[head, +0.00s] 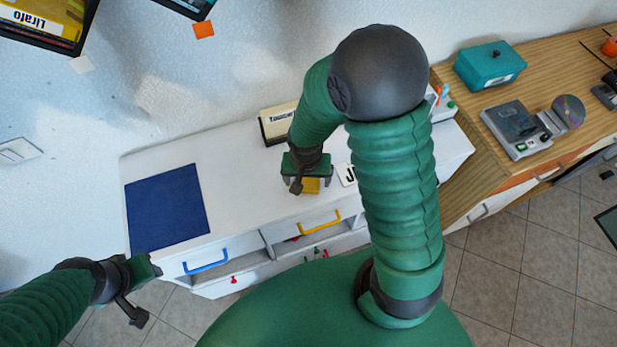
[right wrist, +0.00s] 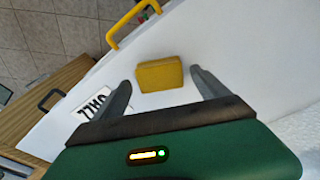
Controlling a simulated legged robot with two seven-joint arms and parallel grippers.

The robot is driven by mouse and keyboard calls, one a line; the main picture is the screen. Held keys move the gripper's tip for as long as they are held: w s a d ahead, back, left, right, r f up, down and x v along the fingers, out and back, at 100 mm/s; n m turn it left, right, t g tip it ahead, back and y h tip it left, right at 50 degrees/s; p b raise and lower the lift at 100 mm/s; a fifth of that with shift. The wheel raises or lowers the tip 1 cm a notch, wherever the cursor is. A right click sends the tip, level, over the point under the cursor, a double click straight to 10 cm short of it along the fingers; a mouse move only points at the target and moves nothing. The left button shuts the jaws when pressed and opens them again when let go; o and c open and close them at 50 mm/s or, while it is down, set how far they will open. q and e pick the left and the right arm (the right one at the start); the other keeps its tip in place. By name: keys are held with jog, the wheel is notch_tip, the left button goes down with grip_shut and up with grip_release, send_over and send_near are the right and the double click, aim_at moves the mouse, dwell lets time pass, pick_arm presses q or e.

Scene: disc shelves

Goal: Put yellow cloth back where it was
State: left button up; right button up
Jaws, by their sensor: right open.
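The yellow cloth (right wrist: 160,74) is a small folded block lying on the white cabinet top (head: 240,160). In the right wrist view it sits between and just beyond the two finger tips of my right gripper (right wrist: 158,80), which is open and empty. In the head view only part of the yellow cloth (head: 311,186) shows, below my right gripper (head: 306,183). My left gripper (head: 143,295) is off the cabinet's front left, holding nothing that I can see; its finger gap is not clear.
A dark blue mat (head: 167,208) lies on the cabinet's left part. A labelled box (head: 277,124) and a white card (head: 347,174) are near the right gripper. Drawers with a blue handle (head: 206,262) and a yellow handle (head: 320,222) face front. A wooden counter (head: 445,72) stands right.

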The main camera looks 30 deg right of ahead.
aim_at(308, 187)
jog(key=r, duration=0.3)
jog(key=a+r+p, duration=0.1)
jog(key=r, duration=0.2)
jog(key=shift+s+a, duration=0.2)
pick_arm(q)
jog(key=shift+s+a+r, duration=0.1)
jog(key=shift+a+r, duration=0.3)
jog(key=shift+r, duration=0.4)
pick_arm(e)
jog(key=s+a+r+n+t, duration=0.1)
jog(key=s+a+r+n, duration=0.2)
jog(key=n, duration=0.4)
jog(key=shift+s+a+r+y, duration=0.25)
jog(key=shift+s+r+y, duration=0.25)
jog(key=shift+r, duration=0.35)
